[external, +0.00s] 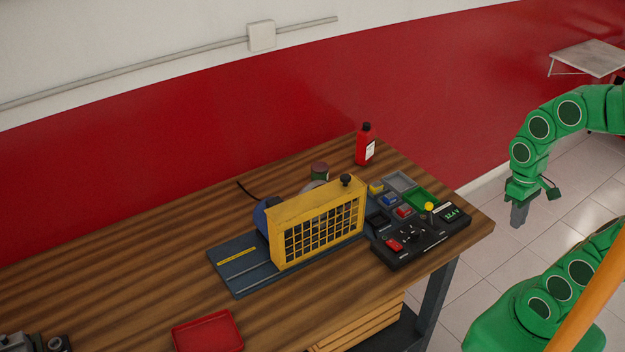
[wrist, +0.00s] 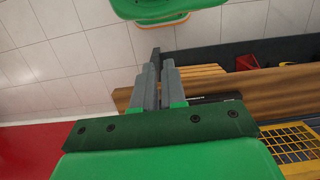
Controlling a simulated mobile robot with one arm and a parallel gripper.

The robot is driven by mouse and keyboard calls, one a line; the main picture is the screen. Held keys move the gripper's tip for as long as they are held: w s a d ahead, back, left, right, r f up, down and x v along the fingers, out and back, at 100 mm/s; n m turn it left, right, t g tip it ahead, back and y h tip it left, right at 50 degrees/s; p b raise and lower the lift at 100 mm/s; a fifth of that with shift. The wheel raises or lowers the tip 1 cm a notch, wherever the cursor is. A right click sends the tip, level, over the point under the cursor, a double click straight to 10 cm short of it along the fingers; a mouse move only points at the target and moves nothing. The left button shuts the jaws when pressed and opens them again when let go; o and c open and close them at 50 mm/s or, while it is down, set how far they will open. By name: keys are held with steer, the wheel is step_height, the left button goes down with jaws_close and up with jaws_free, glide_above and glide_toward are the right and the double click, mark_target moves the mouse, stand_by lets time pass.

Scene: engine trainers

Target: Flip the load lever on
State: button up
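A black control panel (external: 425,244) sits near the right end of the wooden workbench. A lever with a yellow knob (external: 429,207) stands up from the panel's back right, by a small green-lit display (external: 451,215). I take this as the load lever; its label is too small to read. My gripper (external: 519,222) hangs to the right of the bench, beyond its edge and apart from the panel. In the wrist view, the grey fingers (wrist: 162,62) lie close together with nothing between them. The lever cannot be made out there.
A yellow-grilled engine trainer (external: 322,222) stands left of the panel, on a dark base plate. Behind the panel are a tray of coloured parts (external: 397,182) and a red bottle (external: 365,147). A red tray (external: 207,333) lies at the front.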

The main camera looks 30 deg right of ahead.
steer(key=w+n, duration=0.1)
steer(key=w, duration=0.2)
steer(key=w+r+n, duration=0.1)
steer(key=w, duration=0.3)
steer(key=w+r+n, duration=0.1)
steer(key=w, duration=0.2)
steer(key=shift+w+a+r+n+y, duration=0.15)
steer(key=shift+a+n+y, duration=0.15)
steer(key=shift+a+y, duration=0.1)
jaws_close()
steer(key=w+d+f+n, duration=0.2)
steer(key=w, duration=0.6)
steer(key=w+d+f+n+y, duration=0.1)
steer(key=w+d+f+n, duration=0.1)
steer(key=w, duration=0.6)
steer(key=w+d+f+n+g+y, duration=0.1)
steer(key=w+d+f+n, duration=0.1)
steer(key=w, duration=0.7)
steer(key=shift+d+n, duration=0.15)
steer(key=shift+n, duration=0.25)
steer(key=shift+w, duration=0.1)
glide_toward(430, 212)
step_height(430, 212, down, 5)
steer(key=w+d, duration=0.2)
steer(key=w, duration=0.1)
steer(key=shift+s+a+f, duration=0.15)
steer(key=shift+s+a, duration=0.65)
steer(key=shift+a, duration=0.1)
